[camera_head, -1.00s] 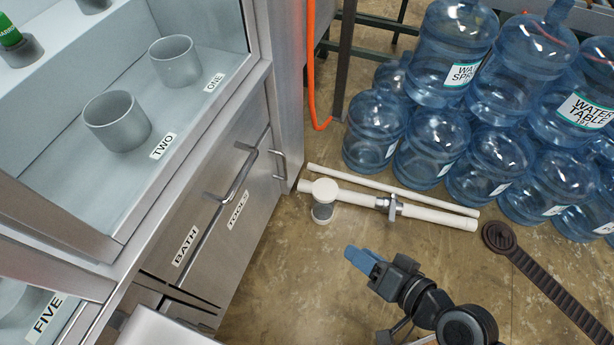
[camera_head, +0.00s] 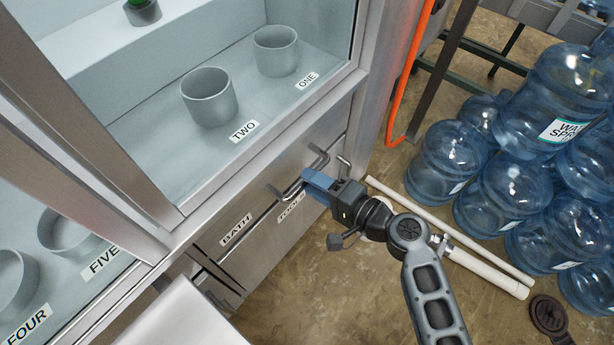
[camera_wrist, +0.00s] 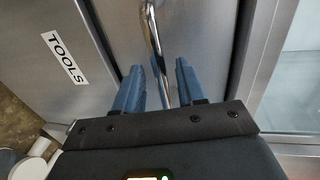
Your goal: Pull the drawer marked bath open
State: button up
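The bath drawer (camera_head: 213,243) is a steel front under the glass cabinet, marked by a BATH label (camera_head: 236,230). It appears closed. Its bar handle (camera_head: 284,194) runs along the front, partly hidden by my gripper in the head view. My gripper (camera_head: 314,181) has blue fingers and is at this handle. In the wrist view the handle bar (camera_wrist: 152,30) passes between the two fingers of my gripper (camera_wrist: 158,78). The fingers are apart, one on each side of the bar, with gaps visible. The BATH label is not in the wrist view.
The tools front, with its TOOLS label (camera_wrist: 65,58), adjoins the bath drawer and has its own handle (camera_head: 343,168). White pipes (camera_head: 465,250) lie on the floor at the right. Blue water jugs (camera_head: 512,195) stand beyond. Grey cups (camera_head: 209,97) stand inside the cabinet.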

jog(key=shift+x, duration=1.3)
jog(key=shift+c, duration=0.4)
grip_shut()
